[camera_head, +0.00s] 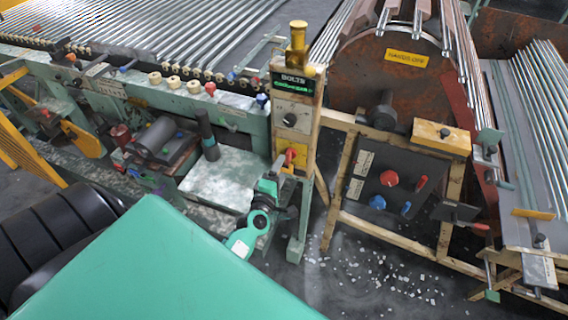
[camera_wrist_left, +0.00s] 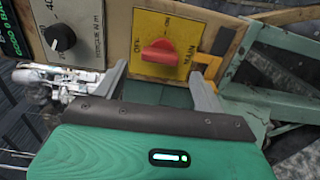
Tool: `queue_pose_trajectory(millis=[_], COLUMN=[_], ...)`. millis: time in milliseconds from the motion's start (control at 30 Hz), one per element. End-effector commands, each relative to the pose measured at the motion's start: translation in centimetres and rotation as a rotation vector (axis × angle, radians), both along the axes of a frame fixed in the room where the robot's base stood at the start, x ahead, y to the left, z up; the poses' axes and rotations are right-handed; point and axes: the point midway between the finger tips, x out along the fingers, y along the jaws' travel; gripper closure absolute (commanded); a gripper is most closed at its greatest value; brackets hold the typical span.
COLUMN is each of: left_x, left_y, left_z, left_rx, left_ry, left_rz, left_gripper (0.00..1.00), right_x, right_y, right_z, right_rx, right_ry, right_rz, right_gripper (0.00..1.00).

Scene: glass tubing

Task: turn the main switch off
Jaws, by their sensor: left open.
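The main switch is a red rotary handle (camera_wrist_left: 158,52) on a yellow plate (camera_wrist_left: 177,23) marked OFF, ON and MAIN. In the left wrist view the handle lies roughly crosswise; I cannot tell which mark it points to. In the head view the red handle (camera_head: 290,155) sits low on the wooden control post, partly hidden by my gripper. My left gripper (camera_head: 277,180) is just in front of and below it. In the wrist view my left gripper (camera_wrist_left: 158,76) is open, its fingers spread on either side of the handle's lower side, with nothing between them. My right gripper is out of view.
A dark panel (camera_head: 390,185) with red and blue buttons stands to the right. A green machine frame stands left. White fragments (camera_head: 375,275) litter the floor.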

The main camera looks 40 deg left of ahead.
Motion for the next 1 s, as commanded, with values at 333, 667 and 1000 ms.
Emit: queue_pose_trajectory(millis=[333,667,1000], left_x=[-6.4,-8.9,-9.0], left_y=[-1.5,-2.1,-2.1], left_z=[-0.2,0.0,0.0], left_rx=[0.0,-0.002,-0.002], left_ry=[0.001,0.0,0.0], left_rz=[0.001,0.001,0.001], left_gripper=[0.29,0.29,0.29], right_x=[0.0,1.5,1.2], right_y=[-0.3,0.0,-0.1], right_z=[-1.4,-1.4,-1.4], right_rx=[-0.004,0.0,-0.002], right_ry=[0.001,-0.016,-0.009], right_rz=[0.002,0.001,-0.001], right_gripper=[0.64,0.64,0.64])
